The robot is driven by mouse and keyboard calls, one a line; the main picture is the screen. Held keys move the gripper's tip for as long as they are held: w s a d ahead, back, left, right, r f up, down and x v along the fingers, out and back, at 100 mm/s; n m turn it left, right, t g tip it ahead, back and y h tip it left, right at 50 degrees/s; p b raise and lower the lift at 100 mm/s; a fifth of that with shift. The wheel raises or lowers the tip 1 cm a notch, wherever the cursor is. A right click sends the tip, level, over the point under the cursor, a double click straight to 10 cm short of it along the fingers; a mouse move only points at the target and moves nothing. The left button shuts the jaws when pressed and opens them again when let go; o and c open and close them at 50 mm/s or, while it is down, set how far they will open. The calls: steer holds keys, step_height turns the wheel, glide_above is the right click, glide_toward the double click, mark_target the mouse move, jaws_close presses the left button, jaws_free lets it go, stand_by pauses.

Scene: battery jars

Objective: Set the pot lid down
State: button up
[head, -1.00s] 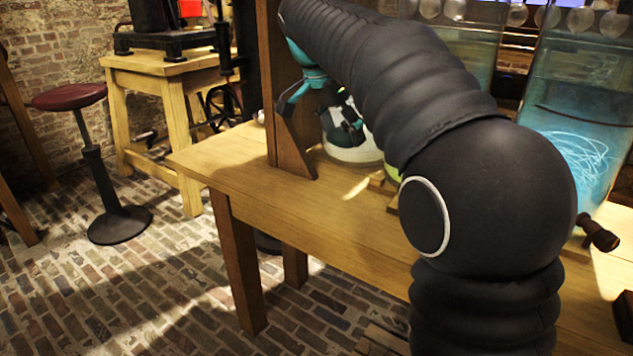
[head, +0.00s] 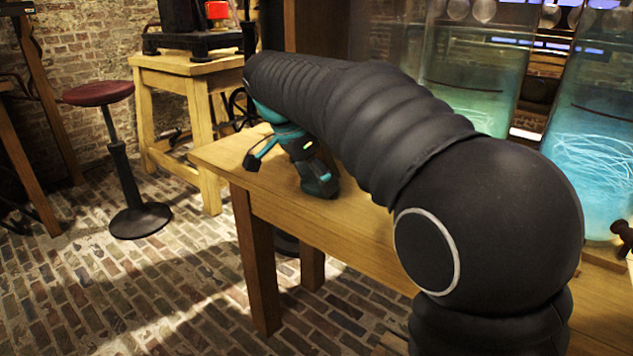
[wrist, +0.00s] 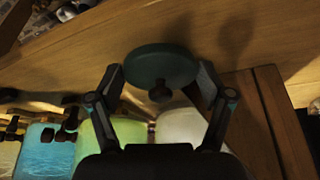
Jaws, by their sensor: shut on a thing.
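The pot lid (wrist: 160,62) is a dark green disc with a small dark knob (wrist: 160,93), seen in the wrist view. My gripper (wrist: 161,75) is shut on it, with one finger on each side. The lid is over the bare wooden tabletop, and a shadow falls on the wood beside it. In the head view my gripper (head: 292,168) is low over the left part of the table (head: 222,152). There I cannot make out the lid apart from the teal and dark gripper parts, nor whether it touches the wood.
In the wrist view a white jar (wrist: 180,128), a green jar (wrist: 122,132) and a pale blue jar (wrist: 45,150) stand close by. A dark wooden post (wrist: 272,120) is at right. The head view shows tall blue glowing jars (head: 590,130) and a red stool (head: 98,93).

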steer(key=shift+f, duration=0.25)
steer(key=o, duration=1.1)
steer(key=shift+r, duration=0.1)
steer(key=p+v, duration=0.2)
steer(key=v, duration=1)
steer(key=shift+p, duration=0.35)
steer(key=shift+d, duration=0.1)
